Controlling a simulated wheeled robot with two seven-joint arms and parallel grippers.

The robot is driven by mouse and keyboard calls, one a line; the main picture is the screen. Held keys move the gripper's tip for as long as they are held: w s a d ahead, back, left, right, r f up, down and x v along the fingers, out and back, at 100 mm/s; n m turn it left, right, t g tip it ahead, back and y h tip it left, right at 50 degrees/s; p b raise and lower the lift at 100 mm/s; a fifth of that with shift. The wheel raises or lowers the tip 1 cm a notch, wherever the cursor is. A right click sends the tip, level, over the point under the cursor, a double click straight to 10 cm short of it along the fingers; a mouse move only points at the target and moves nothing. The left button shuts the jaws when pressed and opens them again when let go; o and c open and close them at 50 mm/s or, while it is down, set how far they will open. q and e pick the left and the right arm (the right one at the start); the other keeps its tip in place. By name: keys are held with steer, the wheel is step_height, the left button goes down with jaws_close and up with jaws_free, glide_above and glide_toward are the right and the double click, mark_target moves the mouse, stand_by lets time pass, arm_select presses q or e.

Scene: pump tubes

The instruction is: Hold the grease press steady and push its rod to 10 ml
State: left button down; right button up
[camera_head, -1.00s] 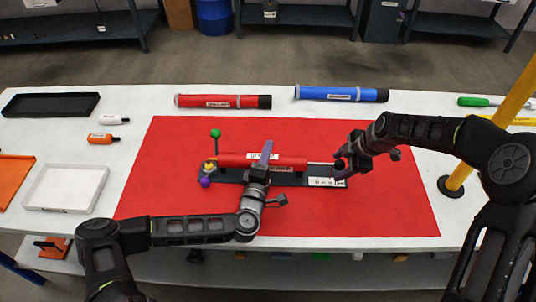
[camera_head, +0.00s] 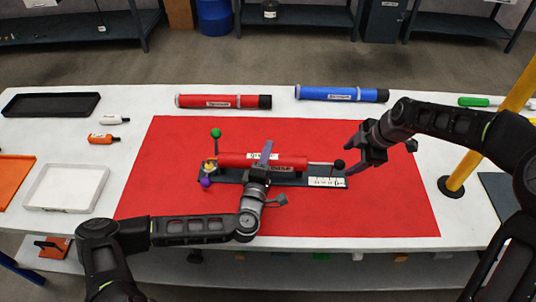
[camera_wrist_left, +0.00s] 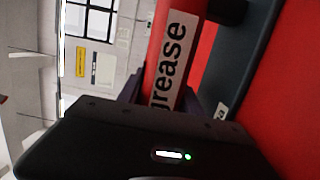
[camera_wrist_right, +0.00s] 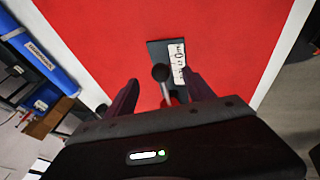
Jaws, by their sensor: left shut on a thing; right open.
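The grease press is a red barrel (camera_head: 235,159) lying along a dark base (camera_head: 228,178) on the red mat. Its label, reading "grease", shows in the left wrist view (camera_wrist_left: 170,60). A thin rod comes out of its right end to a black knob (camera_head: 339,164), above a white scale plate (camera_head: 327,182). My left gripper (camera_head: 267,150) is shut on the barrel near its middle. My right gripper (camera_head: 352,152) is open and empty, just right of the knob. In the right wrist view the knob (camera_wrist_right: 161,72) appears between the open fingers, apart from them. The scale's marks are too small to read.
Green (camera_head: 216,133) and purple (camera_head: 205,183) balls stand at the base's left end. A red tube (camera_head: 222,101) and a blue tube (camera_head: 341,93) lie behind the mat. A yellow post (camera_head: 476,140) rises at right. Trays and small bottles are at left.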

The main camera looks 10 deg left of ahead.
stand_by(0.3)
arm_select(q)
steer(key=c, duration=0.7)
jaws_free()
steer(key=s, duration=0.8)
steer(key=s+a, duration=0.1)
steer(key=s, duration=0.3)
steer(key=shift+d, duration=0.1)
